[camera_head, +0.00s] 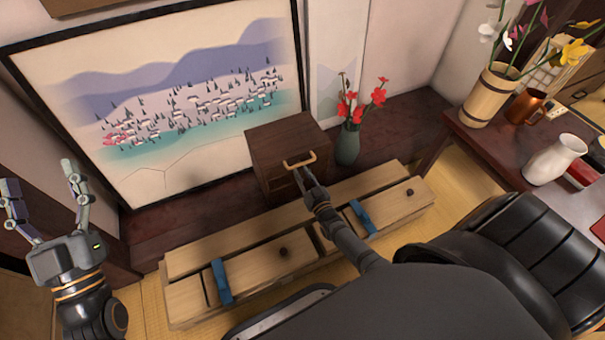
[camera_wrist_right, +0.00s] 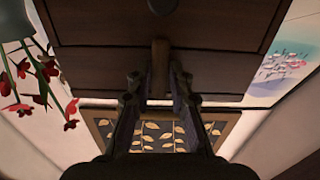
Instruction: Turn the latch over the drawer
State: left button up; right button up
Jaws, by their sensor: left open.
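A small dark brown wooden cabinet (camera_head: 285,140) with a drawer stands behind the long bench, a pale handle (camera_head: 300,160) at its top front edge. The right wrist view shows its front close up, with a round dark knob (camera_wrist_right: 163,4) at the top edge. The latch (camera_wrist_right: 160,62), an upright brown strip, lies across the seam. My right gripper (camera_head: 304,178) is at the cabinet front. In the right wrist view its fingers (camera_wrist_right: 157,76) stand apart on either side of the latch; contact is unclear. My left gripper (camera_head: 42,195) is open and empty at far left.
A long pale wooden bench (camera_head: 240,262) with blue straps lies before the cabinet. A green vase (camera_head: 347,147) with red flowers stands close to the cabinet's right. A framed landscape picture (camera_head: 190,100) is behind. A table (camera_head: 465,140) with a white jug (camera_head: 556,160) stands at right.

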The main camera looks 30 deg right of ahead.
jog(key=shift+o, duration=1.4)
jog(key=shift+s, duration=0.1)
jog(key=s, duration=1.1)
jog(key=shift+s+a, duration=0.35)
jog(key=shift+s, duration=0.05)
